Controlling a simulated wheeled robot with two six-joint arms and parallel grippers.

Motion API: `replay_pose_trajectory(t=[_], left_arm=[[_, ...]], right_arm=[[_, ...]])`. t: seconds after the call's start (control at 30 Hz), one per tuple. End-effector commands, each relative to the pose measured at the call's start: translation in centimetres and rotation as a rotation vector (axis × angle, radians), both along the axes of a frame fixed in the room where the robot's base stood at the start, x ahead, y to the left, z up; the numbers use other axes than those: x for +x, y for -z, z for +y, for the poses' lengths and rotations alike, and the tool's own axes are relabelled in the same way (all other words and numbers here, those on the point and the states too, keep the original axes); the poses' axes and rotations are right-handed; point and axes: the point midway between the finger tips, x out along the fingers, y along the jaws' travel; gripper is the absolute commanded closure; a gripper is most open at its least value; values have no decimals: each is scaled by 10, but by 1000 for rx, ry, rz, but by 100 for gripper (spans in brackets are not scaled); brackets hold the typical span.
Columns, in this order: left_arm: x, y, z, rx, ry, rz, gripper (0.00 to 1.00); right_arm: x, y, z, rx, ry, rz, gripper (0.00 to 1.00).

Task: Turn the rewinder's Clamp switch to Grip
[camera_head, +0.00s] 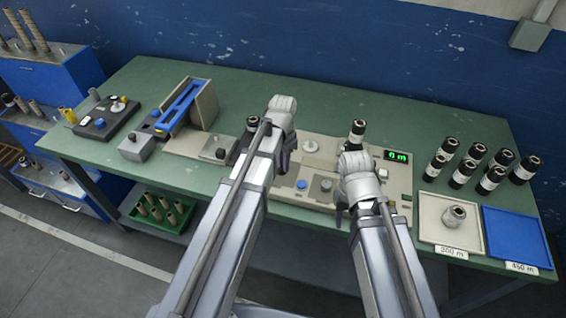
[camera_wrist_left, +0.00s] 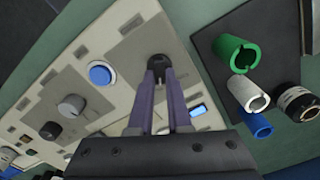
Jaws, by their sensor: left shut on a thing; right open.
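The rewinder (camera_head: 312,150) is a long cream machine with a green "0 m" display (camera_head: 398,156) in the middle of the green bench. Its panel has a blue button (camera_wrist_left: 100,73), a grey knob (camera_wrist_left: 71,106) and a black knob (camera_wrist_left: 51,130). My left gripper (camera_wrist_left: 157,80) is shut on another black switch knob (camera_wrist_left: 158,64), beside the blue button. In the head view my left gripper (camera_head: 282,165) hides that knob. The switch labels are too small to read. My right gripper (camera_head: 343,210) is open and empty over the front of the rewinder.
Several black rolls (camera_head: 461,173), a cream tray (camera_head: 428,225) and a blue tray (camera_head: 515,240) stand at the right. A blue-railed machine (camera_head: 180,100) stands left.

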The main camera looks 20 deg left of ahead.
Motion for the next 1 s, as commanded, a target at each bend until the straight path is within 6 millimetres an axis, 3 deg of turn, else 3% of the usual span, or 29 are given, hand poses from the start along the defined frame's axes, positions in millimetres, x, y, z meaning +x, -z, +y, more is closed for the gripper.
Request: replay_pose_trajectory(t=[0.67, 0.7, 0.93, 1.0], left_arm=[[0, 0, 0, 0, 51, 0, 100], [0, 0, 0, 0, 51, 0, 79], [0, 0, 0, 0, 50, 0, 54], [0, 0, 0, 0, 50, 0, 54]], right_arm=[[0, 0, 0, 0, 0, 0, 50], [0, 0, 0, 0, 0, 0, 50], [0, 0, 0, 0, 0, 0, 50], [0, 0, 0, 0, 0, 0, 50]])
